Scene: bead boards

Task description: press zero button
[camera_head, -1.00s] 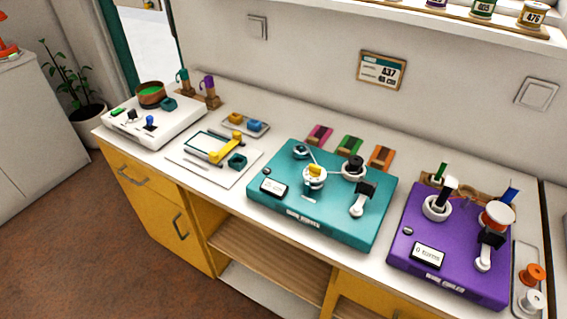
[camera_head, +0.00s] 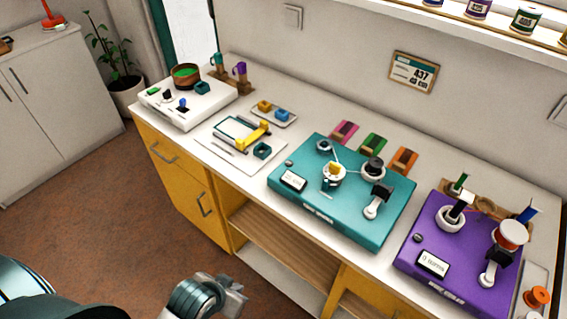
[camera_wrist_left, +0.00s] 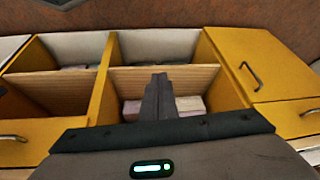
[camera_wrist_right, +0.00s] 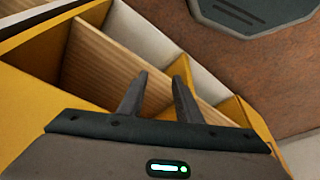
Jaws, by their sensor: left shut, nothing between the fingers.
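A teal winding board (camera_head: 340,225) stands on the counter with a small display (camera_head: 294,180) and a small grey round button (camera_head: 289,163) by it. A purple board (camera_head: 455,282) to its right has a display (camera_head: 433,262) and a similar small button (camera_head: 417,238). I cannot read which button is the zero button. My left gripper (camera_head: 236,290) is at the bottom of the head view, in front of the cabinets and away from both boards. Its fingers are together and empty in the left wrist view (camera_wrist_left: 159,96). My right gripper (camera_wrist_right: 157,95) shows only in its wrist view, fingers apart and empty.
The teal board carries spools, a thread and a crank (camera_head: 375,202); the purple board has a white post cup (camera_head: 453,217) and a spool (camera_head: 510,236). A white board (camera_head: 187,110) and a tray (camera_head: 274,114) are at the left. Yellow cabinets (camera_head: 175,175) front the counter.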

